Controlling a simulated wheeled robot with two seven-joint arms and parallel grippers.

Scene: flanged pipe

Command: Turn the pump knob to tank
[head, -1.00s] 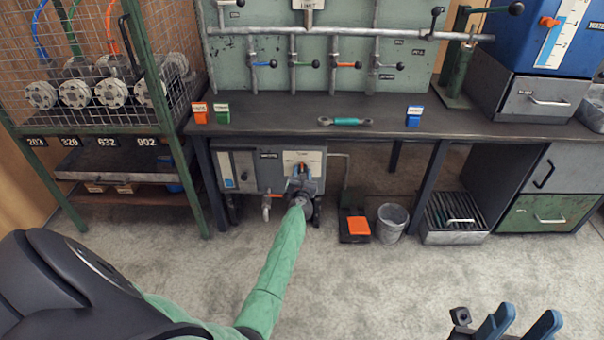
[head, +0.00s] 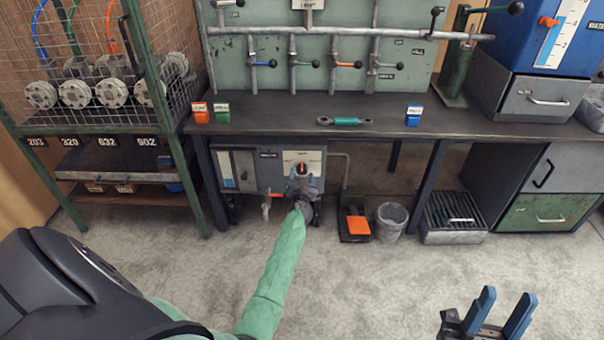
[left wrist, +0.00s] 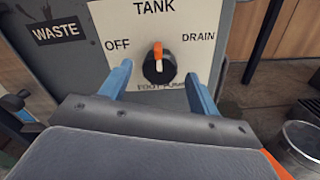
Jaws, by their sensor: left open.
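The pump knob (left wrist: 159,68) is black with an orange pointer and sits on a white plate (left wrist: 210,18) marked OFF, TANK and DRAIN. In the left wrist view the orange pointer stands up towards TANK. In the head view the knob (head: 302,168) is on the grey cabinet under the bench. My left gripper (head: 302,183) is open just in front of the knob; in the left wrist view its blue fingers (left wrist: 158,76) stand apart on either side, with visible gaps. My right gripper (head: 507,294) is open and empty at the lower right, far from the cabinet.
The bench (head: 270,115) overhangs the cabinet. An orange foot pedal (head: 358,226) and a grey bucket (head: 391,220) stand on the floor to the right. The floor in front is clear.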

